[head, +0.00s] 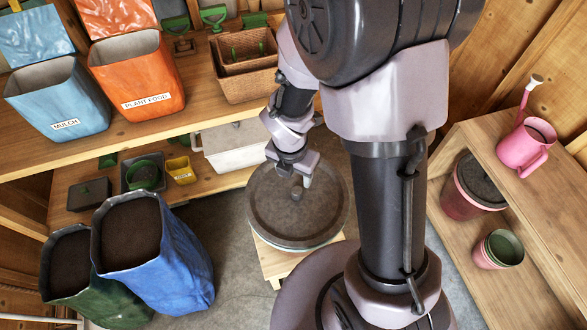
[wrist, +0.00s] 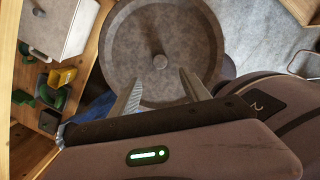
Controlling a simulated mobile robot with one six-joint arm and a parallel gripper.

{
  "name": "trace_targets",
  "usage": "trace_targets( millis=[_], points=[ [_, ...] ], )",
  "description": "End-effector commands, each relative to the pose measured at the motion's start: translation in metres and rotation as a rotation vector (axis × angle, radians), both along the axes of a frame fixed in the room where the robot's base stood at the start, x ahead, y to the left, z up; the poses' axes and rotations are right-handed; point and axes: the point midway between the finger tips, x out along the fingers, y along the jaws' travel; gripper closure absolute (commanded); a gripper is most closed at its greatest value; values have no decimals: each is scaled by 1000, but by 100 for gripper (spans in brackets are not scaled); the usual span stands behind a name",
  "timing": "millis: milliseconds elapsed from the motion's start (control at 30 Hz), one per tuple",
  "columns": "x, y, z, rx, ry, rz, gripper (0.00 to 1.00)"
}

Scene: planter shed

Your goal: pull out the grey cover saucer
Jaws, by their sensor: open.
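My gripper (head: 292,170) is open and empty, pointing down over the far part of the saucer.
A cream box (head: 229,150) stands on the lower shelf behind the saucer. Blue (head: 160,255) and dark green (head: 80,280) soil sacks stand at left. A wooden shelf unit (head: 500,235) at right holds a pink watering can (head: 524,148) and pots (head: 497,250).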

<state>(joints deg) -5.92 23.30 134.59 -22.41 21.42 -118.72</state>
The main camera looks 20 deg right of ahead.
Motion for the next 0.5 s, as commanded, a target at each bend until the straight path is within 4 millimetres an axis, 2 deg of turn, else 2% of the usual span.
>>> trace_targets(
  millis=[33, 200, 333, 500],
  points=[
    [1, -1, -23, 0, 3, -1, 45],
    [5, -5, -69, 1, 1, -2, 45],
    [8, -7, -94, 2, 0, -3, 45],
    [9, -9, -107, 1, 1, -2, 45]
  ],
)
